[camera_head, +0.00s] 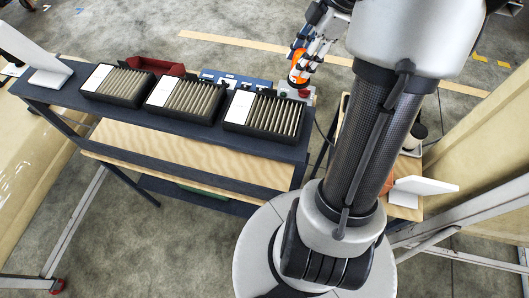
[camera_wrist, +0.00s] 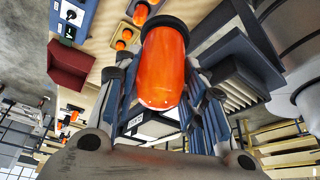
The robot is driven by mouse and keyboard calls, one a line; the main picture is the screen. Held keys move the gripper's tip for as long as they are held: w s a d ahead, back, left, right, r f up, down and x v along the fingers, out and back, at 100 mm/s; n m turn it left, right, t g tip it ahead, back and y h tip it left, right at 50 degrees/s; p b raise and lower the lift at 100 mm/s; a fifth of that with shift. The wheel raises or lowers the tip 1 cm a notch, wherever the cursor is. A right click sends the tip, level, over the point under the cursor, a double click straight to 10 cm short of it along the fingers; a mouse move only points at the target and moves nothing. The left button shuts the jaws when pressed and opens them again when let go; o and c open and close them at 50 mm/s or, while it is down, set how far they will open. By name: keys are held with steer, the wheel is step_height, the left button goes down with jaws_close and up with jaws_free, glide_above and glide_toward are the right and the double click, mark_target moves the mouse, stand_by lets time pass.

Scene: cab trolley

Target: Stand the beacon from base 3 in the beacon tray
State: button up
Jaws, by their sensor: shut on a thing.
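My gripper (camera_head: 300,58) is over the back right corner of the dark table, shut on an orange beacon (camera_head: 298,75). In the wrist view the beacon (camera_wrist: 164,68) is large, between the blue fingers, with its rounded end towards the camera. In the head view a small red and pale base (camera_head: 303,93) shows just below it; I cannot tell whether they touch. In the wrist view, small orange pieces (camera_wrist: 123,41) sit in pale holders beyond the beacon. I cannot make out base numbers, and I cannot identify the beacon tray.
Three black slotted boxes (camera_head: 265,112) line the dark table (camera_head: 240,142). Behind them are a red bin (camera_head: 152,66) and a blue panel (camera_head: 235,80). A wooden side table (camera_head: 402,207) at right holds a white board (camera_head: 426,185). My arm hides part of it.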

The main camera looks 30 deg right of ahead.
step_height(320, 180, down, 39)
steer(key=b, duration=2.3)
steer(key=shift+r, duration=0.1)
steer(key=shift+f, duration=0.2)
steer(key=o, duration=1.2)
steer(key=shift+c, duration=0.2)
steer(key=shift+r, duration=0.15)
steer(key=shift+r, duration=0.2)
steer(key=p+v, duration=0.3)
steer(key=v, duration=0.8)
steer(key=shift+s+r+p, duration=0.15)
steer(key=shift+r+p, duration=0.15)
